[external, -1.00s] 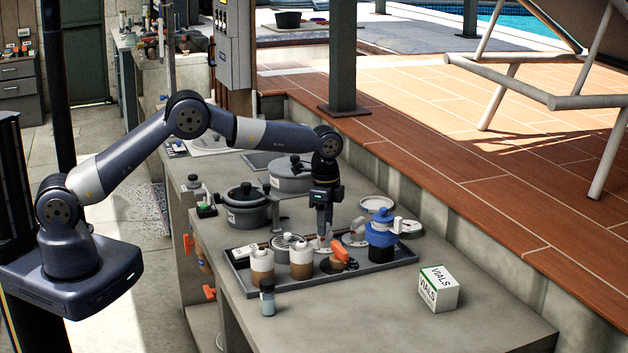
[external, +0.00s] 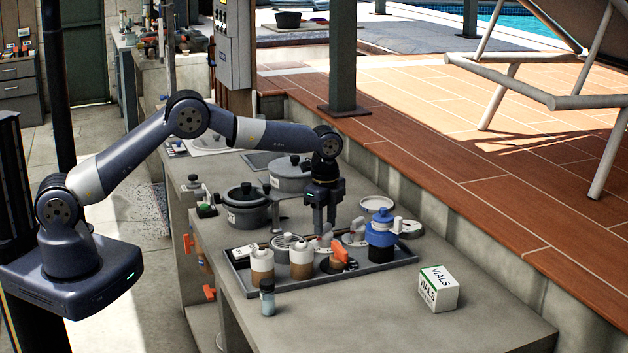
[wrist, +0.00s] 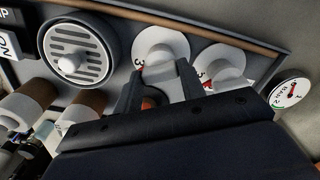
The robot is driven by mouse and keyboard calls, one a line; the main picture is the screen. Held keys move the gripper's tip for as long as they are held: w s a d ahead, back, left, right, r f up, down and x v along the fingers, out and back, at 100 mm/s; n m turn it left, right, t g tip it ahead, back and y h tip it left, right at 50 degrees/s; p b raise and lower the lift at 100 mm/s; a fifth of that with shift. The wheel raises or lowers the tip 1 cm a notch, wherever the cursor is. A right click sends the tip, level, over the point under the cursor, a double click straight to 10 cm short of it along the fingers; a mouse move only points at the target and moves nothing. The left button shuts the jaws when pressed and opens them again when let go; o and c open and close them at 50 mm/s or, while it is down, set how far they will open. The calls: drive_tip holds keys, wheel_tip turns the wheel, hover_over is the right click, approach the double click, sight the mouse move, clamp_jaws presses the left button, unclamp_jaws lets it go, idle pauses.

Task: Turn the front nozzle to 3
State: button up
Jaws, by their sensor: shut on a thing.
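Two white nozzle dials lie in the grey tray in the external view. My gripper (external: 324,230) points straight down and is shut on the left one, the front nozzle (external: 321,245), whose knob is mostly hidden by the fingers. In the wrist view my gripper (wrist: 158,88) has its fingers on either side of this nozzle (wrist: 160,45). A 3 shows on the left of its white dial, close to a small red mark. The other nozzle (wrist: 222,62) is beside it on the right, also with a 3 near a red mark; it stands free in the external view (external: 354,236).
The grey tray (external: 400,262) also holds two white-capped bottles (external: 262,262), an orange-handled valve (external: 341,256), a round grille (wrist: 75,50) and a blue-topped device (external: 381,230). A dial gauge (wrist: 290,92) is at the right.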

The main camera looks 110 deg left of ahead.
sight(325, 225)
drive_tip(key=o, duration=1)
drive_tip(key=shift+r, duration=0.1)
wheel_tip(325, 225, up, 11)
drive_tip(key=b, duration=0.1)
drive_tip(key=shift+f, duration=0.2)
wheel_tip(325, 225, down, 10)
drive_tip(key=shift+f+p, duration=0.25)
drive_tip(key=shift+p, duration=0.3)
drive_tip(key=shift+f, duration=0.15)
